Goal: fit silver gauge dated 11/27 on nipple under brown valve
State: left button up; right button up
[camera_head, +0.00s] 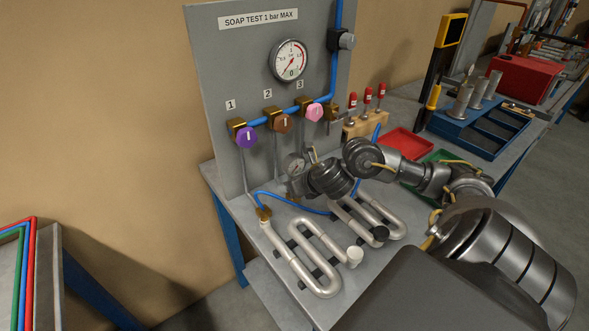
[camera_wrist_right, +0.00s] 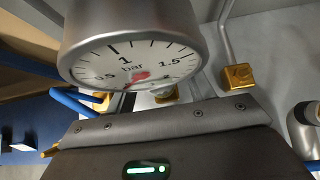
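A silver gauge (camera_head: 293,163) with a white dial is at the end of my right gripper (camera_head: 303,182), in front of the panel and below the brown valve (camera_head: 282,121). The gauge (camera_wrist_right: 130,45) fills the top of the right wrist view, its dial marked in bar; I cannot read a date on it. My right gripper appears shut on the gauge, though its fingertips are hidden. A thin pipe runs down from the brown valve, and its lower end with the nipple is hidden behind the gauge. I cannot tell whether they touch. My left gripper is out of view.
Purple (camera_head: 245,137) and pink (camera_head: 314,112) valves flank the brown one. Silver serpentine coils (camera_head: 300,258) lie on the bench below, with a blue hose (camera_head: 290,202) crossing behind. Red (camera_head: 405,143) and green trays and a blue rack (camera_head: 470,130) stand to the right.

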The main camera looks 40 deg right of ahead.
jog(key=shift+s+r, duration=0.1)
jog(key=p+v, duration=0.3)
jog(key=v, duration=0.7)
jog(key=shift+s+r, duration=0.2)
jog(key=shift+r, duration=0.05)
jog(key=shift+p, duration=0.3)
